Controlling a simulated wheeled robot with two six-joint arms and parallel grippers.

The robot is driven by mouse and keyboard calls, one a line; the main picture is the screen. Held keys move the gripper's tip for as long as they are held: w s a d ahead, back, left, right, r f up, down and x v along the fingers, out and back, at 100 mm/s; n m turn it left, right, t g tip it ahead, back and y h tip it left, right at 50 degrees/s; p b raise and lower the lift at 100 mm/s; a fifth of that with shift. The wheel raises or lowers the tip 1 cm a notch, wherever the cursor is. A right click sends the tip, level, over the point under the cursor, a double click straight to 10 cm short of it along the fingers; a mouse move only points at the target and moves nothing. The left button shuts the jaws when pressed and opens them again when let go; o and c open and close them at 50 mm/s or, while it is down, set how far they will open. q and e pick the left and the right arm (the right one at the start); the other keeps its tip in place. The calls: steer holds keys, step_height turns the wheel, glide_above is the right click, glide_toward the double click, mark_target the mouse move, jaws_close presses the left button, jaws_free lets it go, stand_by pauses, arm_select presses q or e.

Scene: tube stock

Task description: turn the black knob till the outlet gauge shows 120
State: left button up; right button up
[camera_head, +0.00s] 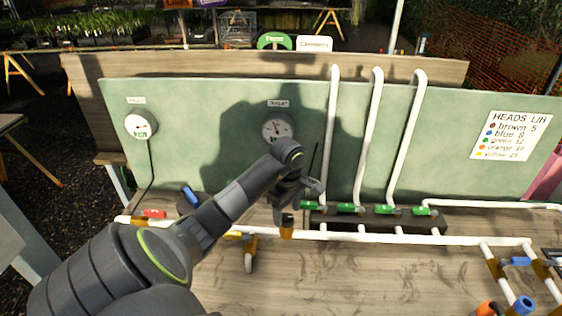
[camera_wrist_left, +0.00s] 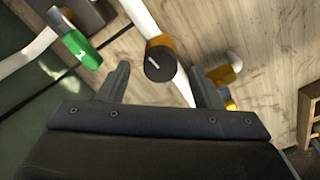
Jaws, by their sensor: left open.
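The black knob (camera_wrist_left: 160,62) shows in the left wrist view, round, with a white line on its face and an orange-brown fitting behind it. In the head view the knob (camera_head: 287,219) stands on the white pipe run, partly hidden by my gripper. My left gripper (camera_head: 302,198) is open; in the wrist view its two fingers (camera_wrist_left: 158,78) point towards the knob, one at each side. My right gripper is not in view.
A second gauge (camera_head: 139,125) is at the board's left. Green-handled valves (camera_head: 348,208) and upright white pipes (camera_head: 371,130) stand right of my gripper. A red handle (camera_head: 153,214) and a blue handle (camera_head: 192,196) are at the left. The front bench top (camera_head: 370,275) is mostly clear.

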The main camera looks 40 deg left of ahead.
arm_select(q)
step_height(320, 180, down, 2)
steer(key=shift+a+f, duration=0.1)
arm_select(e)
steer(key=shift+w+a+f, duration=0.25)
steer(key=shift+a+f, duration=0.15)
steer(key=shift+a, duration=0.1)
arm_select(q)
steer(key=shift+c, duration=1.1)
steer(key=c, duration=0.8)
steer(key=shift+o, duration=0.2)
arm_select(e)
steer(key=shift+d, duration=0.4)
arm_select(q)
steer(key=shift+b, duration=0.35)
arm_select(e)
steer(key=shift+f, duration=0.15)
